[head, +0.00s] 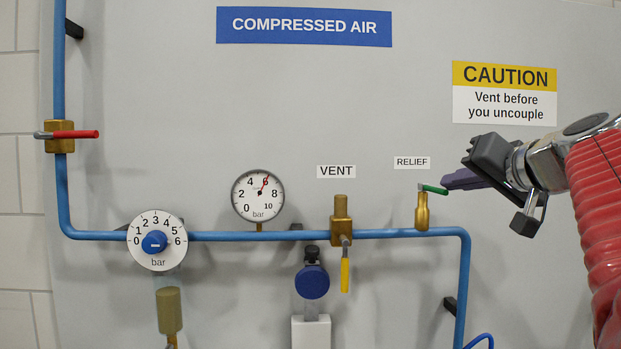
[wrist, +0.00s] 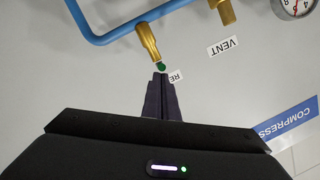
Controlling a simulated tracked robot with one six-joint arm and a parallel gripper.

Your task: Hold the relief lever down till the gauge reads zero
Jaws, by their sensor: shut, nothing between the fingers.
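The relief lever (head: 433,189) is a short green handle on top of a brass valve (head: 422,211), under the RELIEF label. It sticks out to the right and looks about level. My gripper (head: 446,183) is shut and empty, its fingertips right at the lever's green end; I cannot tell whether they touch. In the wrist view the green end (wrist: 161,67) shows just beyond the closed fingertips (wrist: 160,76). The round gauge (head: 258,195) has a red needle pointing near 6 bar.
The vent valve (head: 341,222) with a yellow handle hanging down stands left of the relief valve. A blue pipe (head: 390,234) runs below. A regulator dial (head: 155,240) and a red-handled valve (head: 60,136) are at left.

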